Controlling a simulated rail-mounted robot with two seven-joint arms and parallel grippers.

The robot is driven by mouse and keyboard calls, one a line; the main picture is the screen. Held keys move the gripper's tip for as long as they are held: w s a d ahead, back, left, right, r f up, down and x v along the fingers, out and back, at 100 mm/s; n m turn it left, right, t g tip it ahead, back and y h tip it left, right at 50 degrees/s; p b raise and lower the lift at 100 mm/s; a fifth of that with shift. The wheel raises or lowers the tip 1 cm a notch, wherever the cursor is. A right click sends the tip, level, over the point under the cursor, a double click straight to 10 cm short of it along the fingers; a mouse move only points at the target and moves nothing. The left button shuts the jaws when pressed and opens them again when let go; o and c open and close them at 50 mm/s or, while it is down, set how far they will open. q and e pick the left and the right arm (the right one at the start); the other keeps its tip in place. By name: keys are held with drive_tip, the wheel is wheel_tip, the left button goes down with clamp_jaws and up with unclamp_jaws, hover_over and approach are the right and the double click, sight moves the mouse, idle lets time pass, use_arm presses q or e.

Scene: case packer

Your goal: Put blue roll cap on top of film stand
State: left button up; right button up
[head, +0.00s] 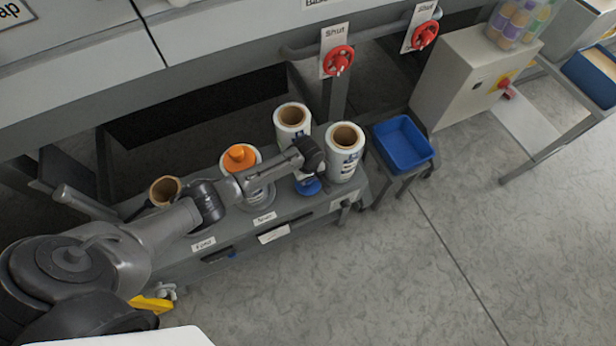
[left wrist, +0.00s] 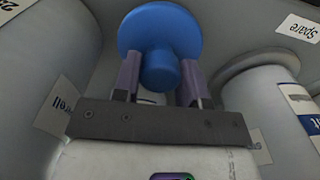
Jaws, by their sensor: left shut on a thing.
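A blue roll cap (head: 308,187) shows just below the end of my left arm. In the left wrist view, my left gripper (left wrist: 160,85) is shut on the blue roll cap (left wrist: 160,28), with one finger on each side of its knob. In the head view the left gripper (head: 309,175) is mostly hidden by its wrist. A grey stand (head: 232,226) bears several upright rolls, including a white film roll (head: 345,165) right of the gripper and another (head: 292,125) behind it. I cannot tell which part the film stand is. My right gripper is out of view.
An orange cap (head: 240,157) sits on a roll left of the gripper. A brown-cored roll (head: 165,190) is further left. A blue bin (head: 402,143) stands right of the rolls. Red valve handles (head: 338,61) are behind. The floor in front is clear.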

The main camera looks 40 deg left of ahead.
use_arm(q)
drive_tip(key=shift+f, duration=0.2)
drive_tip(key=o, duration=1)
wheel_tip(320, 180, up, 11)
drive_tip(key=p, duration=0.3)
drive_tip(key=s+d+m+t+h, duration=0.1)
drive_tip(key=s+d+m, duration=0.35)
drive_tip(key=s, duration=0.35)
drive_tip(key=s+d+m+t, duration=0.1)
drive_tip(key=s+d+m, duration=0.35)
drive_tip(key=s, duration=0.35)
drive_tip(key=s+a+r+m+t, duration=0.1)
drive_tip(key=s+r+m, duration=0.5)
drive_tip(key=s, duration=0.7)
drive_tip(key=shift+r+t+y+p, duration=0.3)
drive_tip(key=shift+r+y, duration=0.1)
drive_tip(key=shift+r, duration=0.2)
